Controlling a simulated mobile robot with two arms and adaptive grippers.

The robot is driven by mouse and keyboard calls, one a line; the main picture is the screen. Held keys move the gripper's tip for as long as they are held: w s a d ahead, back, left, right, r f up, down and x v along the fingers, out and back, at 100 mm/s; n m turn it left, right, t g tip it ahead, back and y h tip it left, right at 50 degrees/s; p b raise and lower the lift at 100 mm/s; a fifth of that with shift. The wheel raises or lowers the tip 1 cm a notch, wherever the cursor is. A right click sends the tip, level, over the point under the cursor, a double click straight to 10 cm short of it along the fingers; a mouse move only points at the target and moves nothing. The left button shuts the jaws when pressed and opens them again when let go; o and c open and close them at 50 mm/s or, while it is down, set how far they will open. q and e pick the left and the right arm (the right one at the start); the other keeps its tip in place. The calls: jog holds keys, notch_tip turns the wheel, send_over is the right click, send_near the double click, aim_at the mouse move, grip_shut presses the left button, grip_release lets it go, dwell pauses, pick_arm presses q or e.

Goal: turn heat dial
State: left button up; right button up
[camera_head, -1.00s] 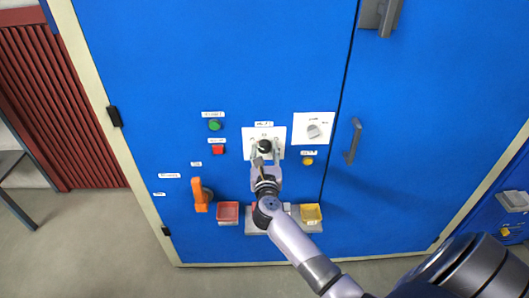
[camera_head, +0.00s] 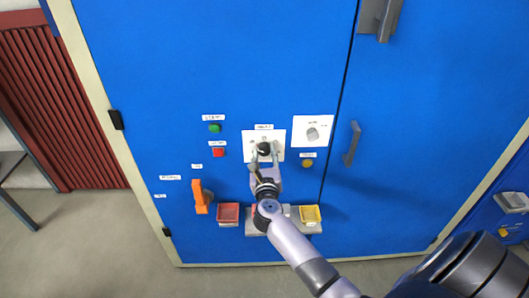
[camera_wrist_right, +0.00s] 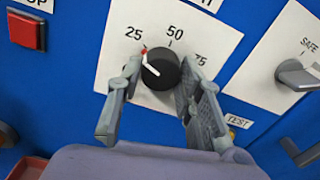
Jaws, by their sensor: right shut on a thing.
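The heat dial is a round black knob (camera_wrist_right: 160,70) on a white plate (camera_wrist_right: 115,22) marked 25, 50 and 75. In the head view the dial (camera_head: 264,148) sits in the middle of the blue cabinet. My right gripper (camera_head: 264,155) reaches it from below. In the wrist view the right gripper's grey fingers (camera_wrist_right: 157,82) stand on either side of the dial and are shut on it. My left gripper is not in view.
A SAFE-marked selector (camera_wrist_right: 298,75) is to the right, with a TEST label below it. A red button (camera_head: 218,153) and a green button (camera_head: 214,128) are left of the dial. An orange handle (camera_head: 200,197), a red bin (camera_head: 228,205) and a yellow bin (camera_head: 310,212) are lower down.

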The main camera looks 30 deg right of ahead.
jog(key=n+p, duration=0.3)
jog(key=n, duration=0.2)
jog(key=shift+r+p, duration=0.1)
jog(key=shift+p, duration=0.25)
jog(key=shift+n+p, duration=1.2)
jog(key=shift+n, duration=1.3)
jog(key=o, duration=1.2)
jog(key=shift+c, duration=0.2)
jog(key=shift+s+a, duration=0.1)
jog(key=shift+s, duration=0.15)
jog(key=v, duration=1.1)
jog(key=shift+s, duration=0.25)
